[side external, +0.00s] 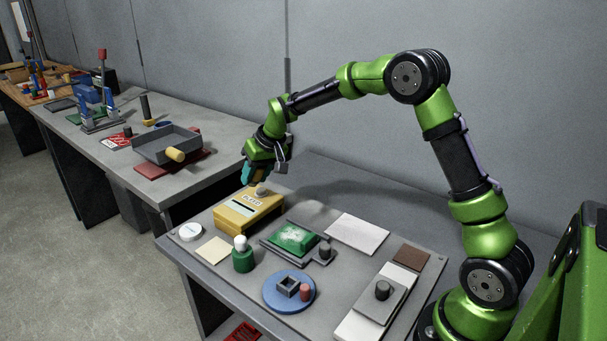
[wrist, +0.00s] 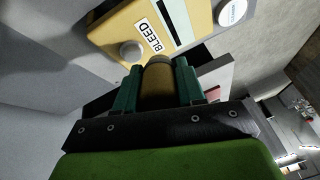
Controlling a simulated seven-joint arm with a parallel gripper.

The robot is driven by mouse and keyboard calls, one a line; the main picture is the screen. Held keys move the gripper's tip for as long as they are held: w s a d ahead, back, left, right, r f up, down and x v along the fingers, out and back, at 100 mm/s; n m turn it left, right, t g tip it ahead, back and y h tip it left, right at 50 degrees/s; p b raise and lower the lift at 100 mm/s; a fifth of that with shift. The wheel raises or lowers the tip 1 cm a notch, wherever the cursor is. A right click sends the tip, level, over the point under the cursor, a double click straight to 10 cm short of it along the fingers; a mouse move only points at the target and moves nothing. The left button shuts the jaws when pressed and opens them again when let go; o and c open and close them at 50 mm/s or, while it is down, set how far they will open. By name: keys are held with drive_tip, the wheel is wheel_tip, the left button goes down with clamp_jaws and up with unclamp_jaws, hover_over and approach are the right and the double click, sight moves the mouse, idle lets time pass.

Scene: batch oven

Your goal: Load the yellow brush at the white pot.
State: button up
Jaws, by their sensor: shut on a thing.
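My gripper (side external: 250,176) is above the back left of the near table, close to the yellow box (side external: 240,215). In the wrist view its teal fingers (wrist: 157,88) are shut on a mustard-yellow cylinder (wrist: 157,92) with a grey end. This may be the yellow brush; no bristles can be made out. In the side view the fingers hide it. A flat round white thing (side external: 190,231), possibly the white pot, sits left of the box. It also shows at the top of the wrist view (wrist: 232,12), apart from my gripper.
The yellow box carries a "BLEED" label and a pale knob (side external: 261,188) near my gripper. A green bottle (side external: 242,258) with a white top, a green block (side external: 293,237) and a blue disc (side external: 275,303) stand nearby. A grey tray (side external: 165,145) is on the far table.

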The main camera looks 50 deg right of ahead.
drive_tip(key=w+a+f+m+t, duration=0.1)
drive_tip(key=w+a, duration=0.3)
drive_tip(key=a, duration=0.4)
drive_tip(key=w+a+f+m+t, duration=0.1)
drive_tip(key=w+a, duration=0.3)
drive_tip(key=a, duration=0.3)
drive_tip(key=shift+h, duration=0.4)
drive_tip(key=shift+w+a+f, duration=0.1)
drive_tip(key=shift+f, duration=1.45)
drive_tip(key=shift+w+a+f, duration=0.1)
drive_tip(key=shift+f, duration=1.4)
drive_tip(key=shift+f, duration=0.7)
wheel_tip(320, 180, up, 7)
drive_tip(key=shift+n, duration=0.3)
